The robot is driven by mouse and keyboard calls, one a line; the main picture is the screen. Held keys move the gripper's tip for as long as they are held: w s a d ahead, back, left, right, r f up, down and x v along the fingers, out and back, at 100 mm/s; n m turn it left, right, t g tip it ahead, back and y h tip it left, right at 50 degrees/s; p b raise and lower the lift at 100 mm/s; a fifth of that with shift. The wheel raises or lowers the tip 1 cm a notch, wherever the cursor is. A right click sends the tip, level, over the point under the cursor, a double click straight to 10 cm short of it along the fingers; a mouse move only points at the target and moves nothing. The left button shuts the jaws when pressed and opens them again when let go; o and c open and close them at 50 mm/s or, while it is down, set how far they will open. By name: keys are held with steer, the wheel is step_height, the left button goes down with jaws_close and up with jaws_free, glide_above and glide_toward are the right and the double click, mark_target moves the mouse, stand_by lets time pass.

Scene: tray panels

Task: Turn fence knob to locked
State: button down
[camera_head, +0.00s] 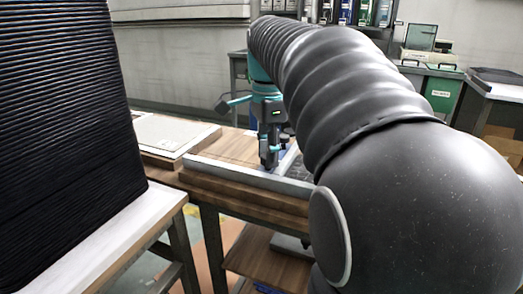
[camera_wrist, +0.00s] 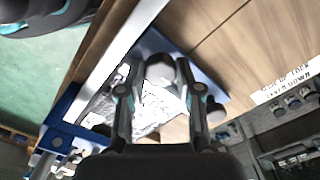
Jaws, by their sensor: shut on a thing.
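The fence, a long pale metal bar (camera_head: 240,175), lies along the front of the wooden worktable. It runs diagonally in the wrist view (camera_wrist: 113,62), with blue parts (camera_wrist: 62,133) at its lower end. The fence knob (camera_wrist: 159,68) looks like a dark rounded piece above a blue plate. My gripper (camera_wrist: 161,84) has its fingers on either side of the knob and is shut on it. In the head view my gripper (camera_head: 269,158) points down at the table just behind the bar. The knob is hidden there, and its turn angle is unclear.
A printed label (camera_wrist: 287,82) lies on the wooden top (camera_head: 233,147) in the wrist view, its words partly unreadable. A flat pale panel (camera_head: 168,134) lies left of the fence. A tall dark ribbed stack (camera_head: 62,120) stands at the near left on a white-topped table (camera_head: 120,236).

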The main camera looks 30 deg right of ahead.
steer(key=c, duration=0.8)
jaws_free()
steer(key=shift+o, duration=0.2)
steer(key=shift+r, duration=0.1)
step_height(320, 180, up, 12)
steer(key=s+a+f+n+t, duration=0.2)
steer(key=s+a+f+n, duration=0.2)
steer(key=f+n, duration=0.2)
steer(key=s+a+f+n+t, duration=0.1)
steer(key=s+a+f+n, duration=0.3)
steer(key=f+n, duration=0.3)
steer(key=s+a+f+n+t, duration=0.2)
steer(key=s+a+f+n, duration=0.2)
steer(key=f, duration=0.9)
steer(key=s+n, duration=0.1)
steer(key=n, duration=0.1)
steer(key=shift+s+a+f+n+t, duration=0.15)
steer(key=shift+a+f+n+t, duration=0.1)
steer(key=shift+a+n+t, duration=0.05)
